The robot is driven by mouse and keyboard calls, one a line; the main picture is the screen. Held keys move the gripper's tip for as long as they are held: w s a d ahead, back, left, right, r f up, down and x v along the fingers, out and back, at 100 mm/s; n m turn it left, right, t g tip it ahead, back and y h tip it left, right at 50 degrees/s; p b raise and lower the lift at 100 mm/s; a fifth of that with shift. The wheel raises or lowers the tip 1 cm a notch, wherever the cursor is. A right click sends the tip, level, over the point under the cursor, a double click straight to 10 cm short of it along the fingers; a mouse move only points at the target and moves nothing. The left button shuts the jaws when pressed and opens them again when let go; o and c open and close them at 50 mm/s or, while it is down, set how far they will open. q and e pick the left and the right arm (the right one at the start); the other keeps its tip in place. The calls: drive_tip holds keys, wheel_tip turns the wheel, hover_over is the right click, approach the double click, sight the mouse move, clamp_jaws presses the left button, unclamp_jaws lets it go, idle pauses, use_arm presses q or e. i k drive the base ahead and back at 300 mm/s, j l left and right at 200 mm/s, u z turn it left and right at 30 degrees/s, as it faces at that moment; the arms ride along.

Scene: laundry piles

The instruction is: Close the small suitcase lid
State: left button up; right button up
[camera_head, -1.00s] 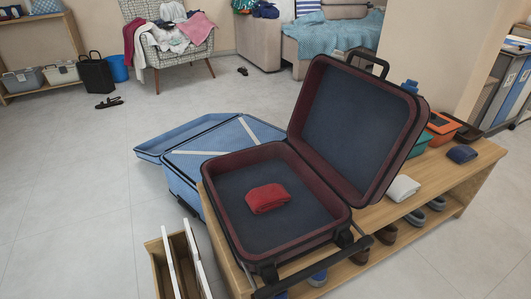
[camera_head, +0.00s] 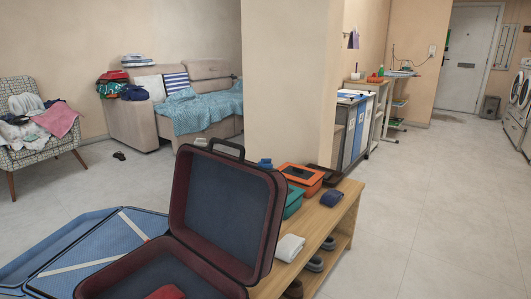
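The small dark red suitcase stands open on a wooden bench. Its lid (camera_head: 222,208), with a dark blue lining and a black handle on its top edge, is raised and leans back. The suitcase base (camera_head: 160,268) is cut off by the bottom edge of the view. A folded red cloth (camera_head: 166,292) lies inside the base, only partly visible. Neither of my grippers is in view.
The bench (camera_head: 330,222) also holds an orange box (camera_head: 300,178), a teal box (camera_head: 293,201), a white folded cloth (camera_head: 289,247) and a blue one (camera_head: 331,198). A larger open blue suitcase (camera_head: 85,250) lies at left. Floor at right is clear.

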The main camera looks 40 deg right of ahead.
sight(230, 208)
drive_tip(key=z, duration=1)
